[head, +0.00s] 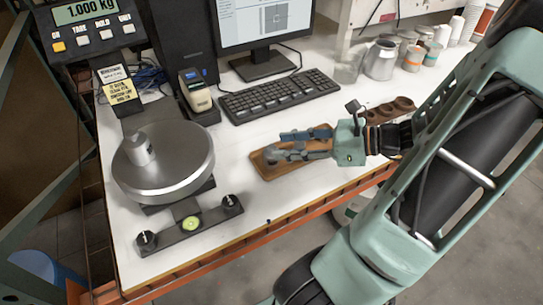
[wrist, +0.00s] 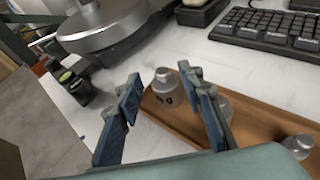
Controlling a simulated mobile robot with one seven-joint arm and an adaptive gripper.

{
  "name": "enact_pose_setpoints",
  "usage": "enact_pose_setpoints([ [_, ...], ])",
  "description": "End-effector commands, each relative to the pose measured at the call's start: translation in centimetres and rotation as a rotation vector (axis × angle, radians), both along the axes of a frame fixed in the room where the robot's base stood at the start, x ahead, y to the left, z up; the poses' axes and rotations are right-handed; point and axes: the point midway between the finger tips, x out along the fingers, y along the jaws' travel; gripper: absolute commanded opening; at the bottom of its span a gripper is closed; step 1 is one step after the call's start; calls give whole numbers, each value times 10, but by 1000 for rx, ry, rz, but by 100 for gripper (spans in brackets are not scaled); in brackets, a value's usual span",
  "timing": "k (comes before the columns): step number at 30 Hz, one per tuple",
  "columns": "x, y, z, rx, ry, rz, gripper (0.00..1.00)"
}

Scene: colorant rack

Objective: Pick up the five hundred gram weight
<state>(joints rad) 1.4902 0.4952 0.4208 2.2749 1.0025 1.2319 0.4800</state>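A brown wooden tray (head: 320,132) lies on the white bench, and it shows in the wrist view (wrist: 255,118). It holds small silvery knobbed weights. One weight (wrist: 165,90) stands near the tray's left end, seen between my fingertips in the wrist view. A second weight (wrist: 224,104) is partly hidden behind my right finger. A third weight (wrist: 299,145) stands farther right. No marking is readable, so I cannot tell which is five hundred grams. My gripper (head: 277,147) is over the tray, fingers apart and empty; it also shows in the wrist view (wrist: 160,80).
Left of the tray, a scale's round pan (head: 165,170) carries a silvery weight (head: 139,149); its display (head: 86,12) reads 1.000 kg. A keyboard (head: 280,95) lies behind the tray. Cans (head: 381,60) stand at the back right. The orange bench edge (head: 250,231) runs in front.

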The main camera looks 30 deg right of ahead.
Motion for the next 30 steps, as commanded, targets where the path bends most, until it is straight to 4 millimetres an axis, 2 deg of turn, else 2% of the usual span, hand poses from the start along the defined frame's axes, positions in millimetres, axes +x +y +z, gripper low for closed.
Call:
enact_pose_setpoints([
  [9,28,28,-17,1,-1,2,35],
  [18,31,30,-19,-1,-1,0,34],
  [27,31,30,-19,-1,0,0,1],
  [30,31,30,-19,-1,0,0,0],
])
